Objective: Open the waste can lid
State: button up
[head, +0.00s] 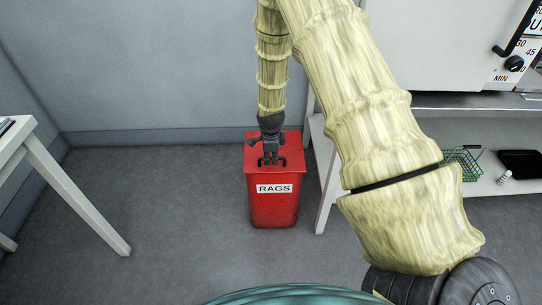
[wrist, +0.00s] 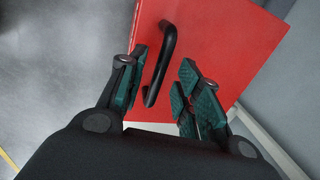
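The red waste can (head: 273,207) with a white RAGS label stands on the floor against the back wall. Its red lid (head: 258,147) is closed. A black handle (wrist: 161,62) stands up from the lid. My gripper (head: 269,160) points down over the lid at the handle. In the wrist view my gripper (wrist: 158,88) is open, with its green-padded fingers apart and the handle between them. The left finger is close to the handle; I cannot tell whether it touches. A wider gap lies between the handle and the right finger.
A white table (head: 58,174) stands at the left. At the right, a white shelf unit (head: 449,179) beside the can holds a green wire basket (head: 462,163) and a dark item (head: 520,163). Grey floor (head: 180,215) is clear left of the can.

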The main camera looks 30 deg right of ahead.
jog(key=shift+f, duration=0.15)
grip_shut()
dwell(0.4)
